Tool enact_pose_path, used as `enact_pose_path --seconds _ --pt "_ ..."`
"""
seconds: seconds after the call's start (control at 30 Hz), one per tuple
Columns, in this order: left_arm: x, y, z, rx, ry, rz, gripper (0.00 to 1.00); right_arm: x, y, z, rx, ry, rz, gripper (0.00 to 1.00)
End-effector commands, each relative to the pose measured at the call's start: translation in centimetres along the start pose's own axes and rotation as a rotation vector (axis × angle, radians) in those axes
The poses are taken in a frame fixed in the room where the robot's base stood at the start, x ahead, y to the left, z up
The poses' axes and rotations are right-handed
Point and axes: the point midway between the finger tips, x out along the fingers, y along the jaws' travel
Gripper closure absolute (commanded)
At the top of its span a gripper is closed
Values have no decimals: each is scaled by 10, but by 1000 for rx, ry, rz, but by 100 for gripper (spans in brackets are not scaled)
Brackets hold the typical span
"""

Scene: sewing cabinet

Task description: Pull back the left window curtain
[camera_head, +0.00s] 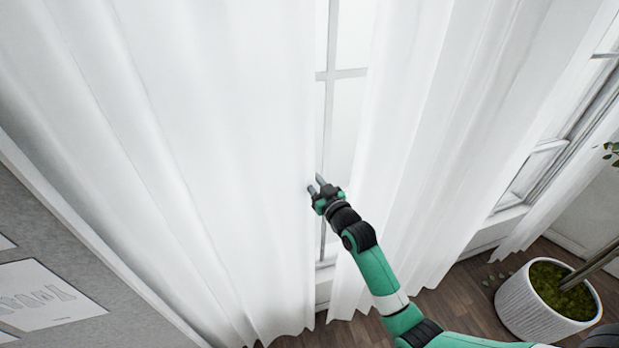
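The left white curtain (220,130) hangs in folds across the left and middle of the head view. Its right edge borders a narrow strip of bare window (345,105). My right gripper (316,184), on a green and black arm coming from the lower right, is at this edge, about mid-height in the picture. Its two small fingertips look apart, one over the curtain's edge and one over the window gap. Whether they touch the cloth cannot be told. My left gripper is not in view.
Another white curtain (430,140) hangs right of the gap, behind my arm. A white ribbed planter (525,305) stands on the dark wood floor (465,295) at the lower right. A grey board with papers (45,295) is at the lower left.

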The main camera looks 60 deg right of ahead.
Motion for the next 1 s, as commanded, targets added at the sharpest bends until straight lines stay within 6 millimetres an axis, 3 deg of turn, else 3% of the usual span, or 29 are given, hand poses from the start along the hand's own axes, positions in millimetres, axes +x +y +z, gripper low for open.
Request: enact_pose_path --seconds 0.03,0.13,1.0 --pt "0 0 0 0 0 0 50 0 0 0 0 0 0 82" --pt "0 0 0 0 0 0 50 0 0 0 0 0 0 100" --pt "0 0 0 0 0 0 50 0 0 0 0 0 0 100"
